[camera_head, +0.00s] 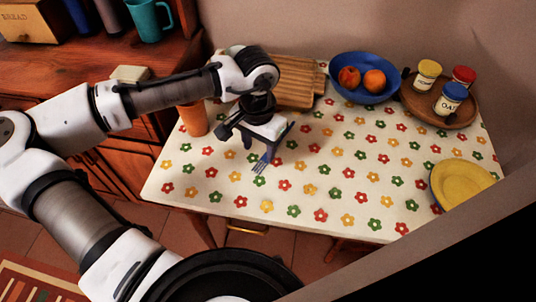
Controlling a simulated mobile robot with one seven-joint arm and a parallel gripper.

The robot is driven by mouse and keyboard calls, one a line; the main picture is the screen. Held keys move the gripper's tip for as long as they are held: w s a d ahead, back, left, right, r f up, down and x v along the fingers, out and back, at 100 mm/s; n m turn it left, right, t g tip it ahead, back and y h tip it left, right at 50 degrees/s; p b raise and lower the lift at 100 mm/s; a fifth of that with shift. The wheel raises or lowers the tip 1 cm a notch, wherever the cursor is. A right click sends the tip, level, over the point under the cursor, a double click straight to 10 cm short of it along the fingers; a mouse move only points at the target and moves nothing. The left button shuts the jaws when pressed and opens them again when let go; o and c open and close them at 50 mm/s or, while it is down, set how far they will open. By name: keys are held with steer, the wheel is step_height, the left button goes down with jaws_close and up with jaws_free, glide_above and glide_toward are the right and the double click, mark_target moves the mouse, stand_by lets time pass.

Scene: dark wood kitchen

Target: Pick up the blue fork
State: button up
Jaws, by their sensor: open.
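The blue fork (261,165) lies on the flower-patterned table (320,196), left of its middle. My gripper (268,146) is open and points down over the fork. I cannot tell from this view whether its fingers touch the fork or how high they are above the table.
An orange cup (193,119) stands just left of my gripper. Wooden boards (295,82) lie behind it. A blue bowl (343,91) of fruit, a round wooden tray (414,104) with several jars, and a yellow plate (462,185) are to the right. The front middle is clear.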

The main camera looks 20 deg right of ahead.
steer(key=shift+s+d+f, duration=0.1)
steer(key=shift+d+f, duration=0.05)
steer(key=shift+f, duration=1.05)
steer(key=shift+d+f, duration=0.15)
steer(key=shift+f, duration=1)
steer(key=shift+f, duration=0.1)
steer(key=shift+c, duration=0.5)
jaws_close()
